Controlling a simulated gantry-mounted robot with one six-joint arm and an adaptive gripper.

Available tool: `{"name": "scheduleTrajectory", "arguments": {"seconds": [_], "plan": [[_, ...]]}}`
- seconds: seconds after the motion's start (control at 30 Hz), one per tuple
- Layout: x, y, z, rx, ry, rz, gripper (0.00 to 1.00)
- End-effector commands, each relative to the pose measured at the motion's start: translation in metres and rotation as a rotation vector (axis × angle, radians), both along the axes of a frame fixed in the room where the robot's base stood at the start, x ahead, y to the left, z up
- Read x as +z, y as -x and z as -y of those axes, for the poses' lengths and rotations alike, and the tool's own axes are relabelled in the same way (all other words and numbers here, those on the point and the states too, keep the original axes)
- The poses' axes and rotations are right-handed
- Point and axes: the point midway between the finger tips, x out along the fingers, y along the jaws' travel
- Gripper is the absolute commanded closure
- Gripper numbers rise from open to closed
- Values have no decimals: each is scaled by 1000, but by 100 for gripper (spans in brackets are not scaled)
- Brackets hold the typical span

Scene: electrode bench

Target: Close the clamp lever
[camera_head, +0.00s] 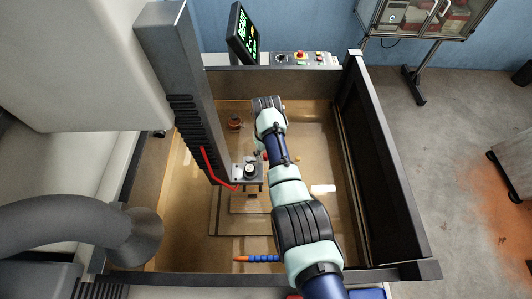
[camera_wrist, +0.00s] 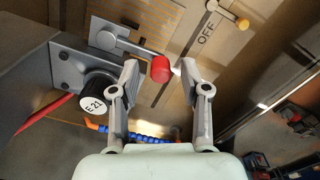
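The clamp lever (camera_wrist: 128,47) is a grey metal bar with a red cylindrical knob (camera_wrist: 160,69) at its end, in the wrist view. It runs from a pivot on a grey bracket at the upper left toward the middle. My gripper (camera_wrist: 158,70) is open, with one finger on each side of the red knob. Small gaps seem to show between the knob and the fingers; contact cannot be told. A black round knob marked E21 (camera_wrist: 96,98) sits on the mounting plate left of the fingers. In the head view my arm hides most of the gripper and lever.
A tank (camera_head: 177,225) with amber-coloured inside surrounds the work area; its dark right wall (camera_head: 378,160) stands close to my arm. A yellow-knobbed lever (camera_wrist: 242,23) lies near an OFF mark. A red cable (camera_head: 210,170) and a blue-orange segmented hose (camera_head: 257,258) are nearby.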

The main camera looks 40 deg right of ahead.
Motion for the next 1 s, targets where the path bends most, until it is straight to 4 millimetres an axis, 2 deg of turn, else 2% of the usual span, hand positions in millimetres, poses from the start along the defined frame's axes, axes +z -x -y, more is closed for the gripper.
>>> {"name": "scheduleTrajectory", "arguments": {"seconds": [0.27, 0.37, 0.7, 0.83, 1.0], "plan": [[3, 0, 0, 0, 1, 0, 54], [17, -1, 1, 0, 1, 2, 54], [98, 0, 1, 0, 2, 3, 54], [114, 0, 1, 0, 0, 1, 54], [121, 0, 1, 0, 0, 0, 54]]}}
